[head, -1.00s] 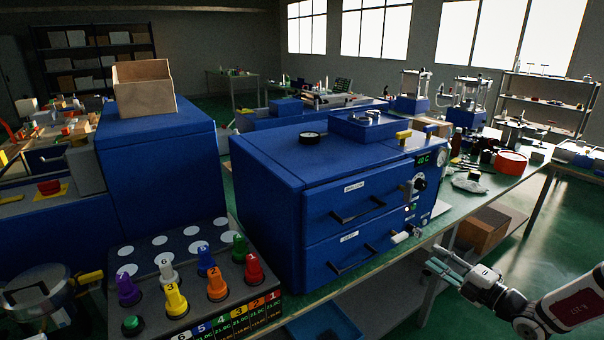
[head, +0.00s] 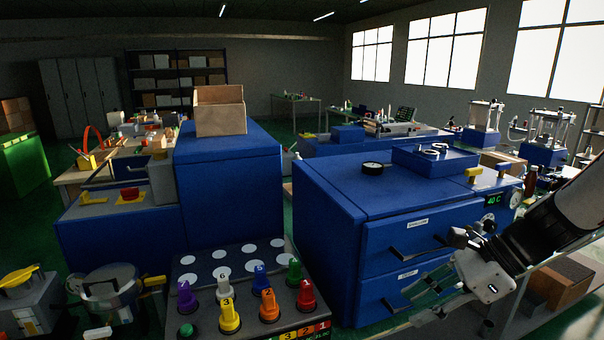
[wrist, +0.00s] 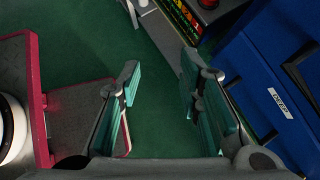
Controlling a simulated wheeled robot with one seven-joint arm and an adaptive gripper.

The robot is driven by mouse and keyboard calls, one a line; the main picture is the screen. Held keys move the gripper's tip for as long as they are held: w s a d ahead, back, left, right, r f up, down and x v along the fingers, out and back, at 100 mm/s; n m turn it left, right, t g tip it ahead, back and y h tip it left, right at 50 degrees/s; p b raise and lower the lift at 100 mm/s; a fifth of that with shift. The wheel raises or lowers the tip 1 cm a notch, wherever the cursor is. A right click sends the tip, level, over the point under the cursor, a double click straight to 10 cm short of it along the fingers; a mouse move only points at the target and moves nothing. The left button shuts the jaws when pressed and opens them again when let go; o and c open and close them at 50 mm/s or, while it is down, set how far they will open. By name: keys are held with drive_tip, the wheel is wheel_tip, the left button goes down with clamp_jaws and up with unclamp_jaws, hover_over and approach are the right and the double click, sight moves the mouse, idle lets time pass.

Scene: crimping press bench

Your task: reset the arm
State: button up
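My gripper (head: 428,292) is in front of the lower drawer of the blue two-drawer cabinet (head: 330,215) in the head view, with my forearm coming in from the right. In the wrist view its two teal-padded fingers (wrist: 160,98) stand wide apart with nothing between them. Green floor shows beyond them. The cabinet's blue front with a white label (wrist: 280,103) is to the right of the fingers there. Whether the gripper touches the cabinet cannot be told from the head view, but the wrist view shows a gap.
A grey rack (head: 205,262) with several coloured numbered knobs stands left of the cabinet. Its corner (wrist: 205,18) shows at the top of the wrist view. Drawer handles (head: 420,250) stick out near my gripper. A metal pot (head: 108,290) stands at lower left. Boxes (head: 560,283) sit at right.

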drive_tip(key=s+r+n+t+h, duration=0.1)
drive_tip(key=s+r+n+h, duration=0.3)
drive_tip(key=s+n, duration=0.4)
drive_tip(key=s+a+r+n+t+h, duration=0.1)
drive_tip(key=s+r+n+h, duration=0.3)
drive_tip(key=s+n, duration=0.5)
drive_tip(key=shift+r+n, duration=0.4)
drive_tip(key=shift+n, duration=1.4)
drive_tip(key=shift+s+a, duration=0.1)
